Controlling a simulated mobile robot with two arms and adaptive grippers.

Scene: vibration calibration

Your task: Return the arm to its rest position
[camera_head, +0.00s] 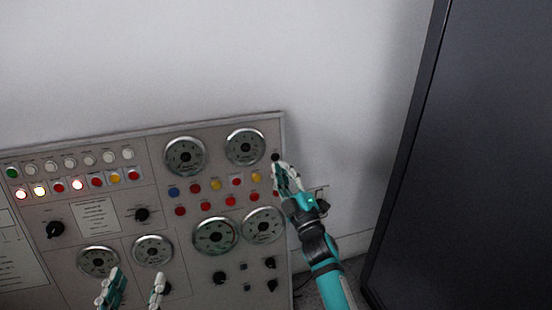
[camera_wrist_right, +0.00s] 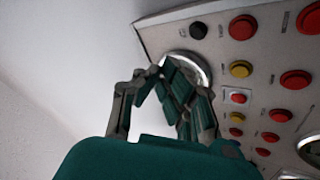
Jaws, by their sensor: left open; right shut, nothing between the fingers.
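My right gripper (camera_head: 284,172) is at the upper right edge of the control panel (camera_head: 155,190), close to a small black knob (camera_head: 275,157). Its arm comes up from the lower right. In the right wrist view its fingers (camera_wrist_right: 165,75) are drawn together with nothing between them, in front of a round gauge (camera_wrist_right: 190,65). A black button (camera_wrist_right: 198,30) shows apart from the fingertips there. My left gripper (camera_head: 133,288) is at the bottom edge of the head view, fingers spread and empty, in front of the panel's lower gauges. The rest of the left arm is out of view.
The panel carries several gauges, lit and unlit buttons and black rotary knobs, such as one at left (camera_head: 55,229). A pale wall (camera_head: 230,60) lies behind it. A large dark cabinet (camera_head: 470,160) stands on the right. Open space lies between the right arm and the cabinet.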

